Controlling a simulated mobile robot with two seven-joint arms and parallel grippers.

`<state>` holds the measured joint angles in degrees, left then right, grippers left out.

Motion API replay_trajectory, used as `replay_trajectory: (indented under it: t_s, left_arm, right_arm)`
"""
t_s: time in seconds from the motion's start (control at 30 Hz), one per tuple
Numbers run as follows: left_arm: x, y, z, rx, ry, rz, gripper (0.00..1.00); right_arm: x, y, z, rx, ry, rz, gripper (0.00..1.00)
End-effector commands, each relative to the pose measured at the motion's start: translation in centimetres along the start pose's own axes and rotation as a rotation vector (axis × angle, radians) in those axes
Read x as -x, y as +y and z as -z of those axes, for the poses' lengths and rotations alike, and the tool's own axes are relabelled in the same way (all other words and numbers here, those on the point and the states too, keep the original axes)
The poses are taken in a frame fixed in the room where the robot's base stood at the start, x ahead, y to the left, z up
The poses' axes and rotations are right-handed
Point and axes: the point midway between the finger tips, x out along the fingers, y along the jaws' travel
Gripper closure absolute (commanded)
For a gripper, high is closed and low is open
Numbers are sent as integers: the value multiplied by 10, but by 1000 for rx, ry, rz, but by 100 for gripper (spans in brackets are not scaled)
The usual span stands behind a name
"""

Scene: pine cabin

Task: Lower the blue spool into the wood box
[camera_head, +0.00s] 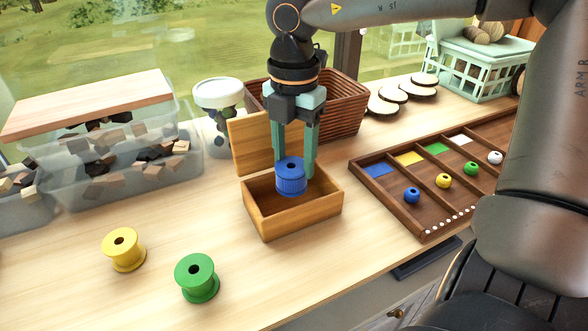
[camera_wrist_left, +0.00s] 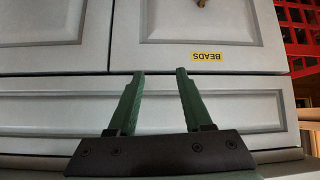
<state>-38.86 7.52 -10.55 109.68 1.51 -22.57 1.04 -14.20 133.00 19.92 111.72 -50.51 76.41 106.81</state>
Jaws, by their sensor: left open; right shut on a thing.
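The blue spool (camera_head: 291,178) is held between the green fingers of my right gripper (camera_head: 292,165), upright over the opening of the wood box. The wood box (camera_head: 295,221) stands on the table with its lid (camera_head: 251,150) raised at the back. The spool's lower part overlaps the box interior in the head view; I cannot tell whether it touches the floor of the box. My left gripper (camera_wrist_left: 160,78) shows only in the left wrist view, open and empty in front of grey cabinet fronts (camera_wrist_left: 75,85).
A yellow spool (camera_head: 124,250) and a green spool (camera_head: 197,279) stand at the front left. A compartment tray (camera_head: 392,208) with coloured beads is on the right. Behind are a woven basket (camera_head: 345,105), clear bins (camera_head: 125,180) of wood pieces and a white-lidded jar (camera_head: 219,95).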

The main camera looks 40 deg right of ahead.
Motion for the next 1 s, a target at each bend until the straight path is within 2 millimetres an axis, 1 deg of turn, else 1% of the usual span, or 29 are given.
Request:
replay_trajectory:
  t_s: [1.0]
  left_arm:
    - [-11,-1,-12,0,-1,0,50]
  right_arm:
    - [-16,0,0,0,0,-1,100]
